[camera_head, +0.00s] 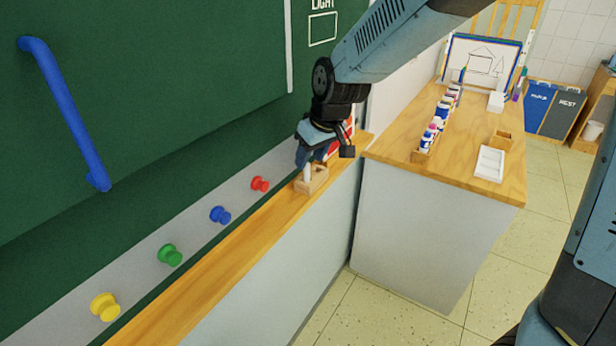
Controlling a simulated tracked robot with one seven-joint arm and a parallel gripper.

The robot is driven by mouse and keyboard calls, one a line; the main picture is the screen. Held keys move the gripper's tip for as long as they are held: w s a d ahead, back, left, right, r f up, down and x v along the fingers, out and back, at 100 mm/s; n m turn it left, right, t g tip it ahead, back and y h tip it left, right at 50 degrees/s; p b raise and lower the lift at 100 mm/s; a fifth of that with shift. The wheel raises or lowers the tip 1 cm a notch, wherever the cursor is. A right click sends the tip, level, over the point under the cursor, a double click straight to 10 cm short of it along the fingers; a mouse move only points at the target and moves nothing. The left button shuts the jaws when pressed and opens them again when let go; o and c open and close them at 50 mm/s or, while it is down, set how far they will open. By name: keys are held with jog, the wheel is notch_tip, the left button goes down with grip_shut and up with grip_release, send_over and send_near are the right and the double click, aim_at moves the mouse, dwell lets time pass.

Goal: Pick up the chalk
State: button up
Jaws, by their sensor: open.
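A small white piece that looks like the chalk (308,172) stands in a small wooden holder (314,185) on the wooden ledge below the green chalkboard. My gripper (324,155) is open and points down just above the holder. One finger is close to the top of the white piece, and the other is to the right. The gripper partly hides the area behind it, and I cannot tell whether a finger touches the chalk.
Red (260,184), blue (220,215), green (170,255) and yellow (105,306) knobs line the grey strip left of the holder. A blue handle (65,115) is on the chalkboard. A wooden-topped counter (440,165) with paint jars and a white tray (489,164) stands right.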

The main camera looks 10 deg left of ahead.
aim_at(308, 165)
jog(key=shift+x, duration=2.55)
jog(key=shift+d, duration=0.1)
grip_shut()
